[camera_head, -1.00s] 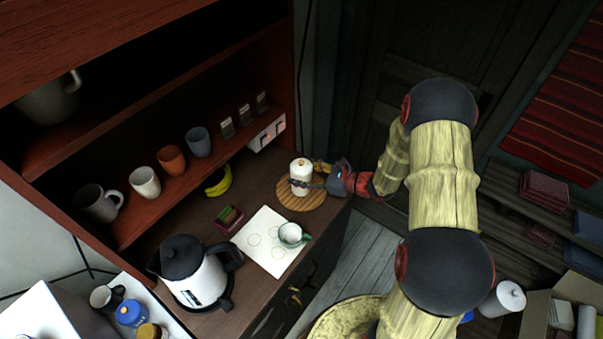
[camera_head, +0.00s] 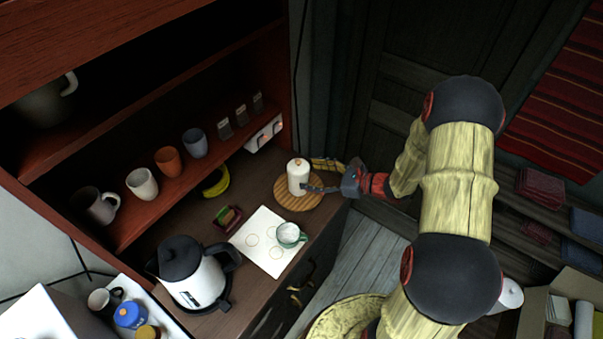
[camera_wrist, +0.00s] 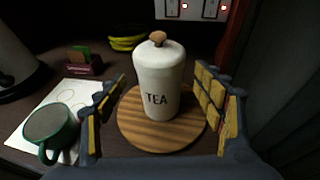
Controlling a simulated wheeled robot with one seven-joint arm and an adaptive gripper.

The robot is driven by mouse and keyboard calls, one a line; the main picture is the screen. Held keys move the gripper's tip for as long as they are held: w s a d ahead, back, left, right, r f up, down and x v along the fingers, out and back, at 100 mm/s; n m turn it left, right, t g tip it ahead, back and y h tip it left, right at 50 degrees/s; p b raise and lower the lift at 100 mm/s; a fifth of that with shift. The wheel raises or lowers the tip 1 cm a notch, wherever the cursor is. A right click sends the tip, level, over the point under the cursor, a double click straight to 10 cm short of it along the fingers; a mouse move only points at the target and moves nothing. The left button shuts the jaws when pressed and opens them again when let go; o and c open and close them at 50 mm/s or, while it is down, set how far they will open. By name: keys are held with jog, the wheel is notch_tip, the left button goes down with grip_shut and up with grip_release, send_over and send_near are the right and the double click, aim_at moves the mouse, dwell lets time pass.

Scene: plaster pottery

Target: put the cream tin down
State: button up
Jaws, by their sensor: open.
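The cream tin (camera_head: 297,178), a tall lidded canister with a brown knob, stands upright on a round wooden board (camera_head: 284,199) on the counter. In the wrist view the tin (camera_wrist: 158,84) carries the word TEA and stands on the board (camera_wrist: 149,137). My gripper (camera_head: 325,176) is open beside the tin, to its right in the head view. In the wrist view its fingers (camera_wrist: 163,112) are spread to either side of the tin, with visible gaps. The tin's base rests on the board.
A white sheet (camera_head: 258,241) with drawn circles bears a green cup (camera_head: 289,235). Shelves with mugs (camera_head: 143,184) rise behind. A white switch panel (camera_head: 263,134) is near the board.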

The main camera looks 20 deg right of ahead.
jog(key=v, duration=0.6)
jog(key=s+a+r+n+g+h, duration=0.2)
jog(key=s+a+r+n+g, duration=0.6)
jog(key=s+a+r+n, duration=0.6)
jog(key=s+d+r+n+t+h, duration=0.3)
jog(key=s+d+r+n+h, duration=0.3)
jog(key=s+r+n+h, duration=0.2)
notch_tip(320, 180, up, 3)
jog(key=n, duration=0.4)
jog(key=shift+s+n+t+h, duration=0.3)
jog(key=shift+s, duration=0.05)
jog(key=shift+f, duration=0.25)
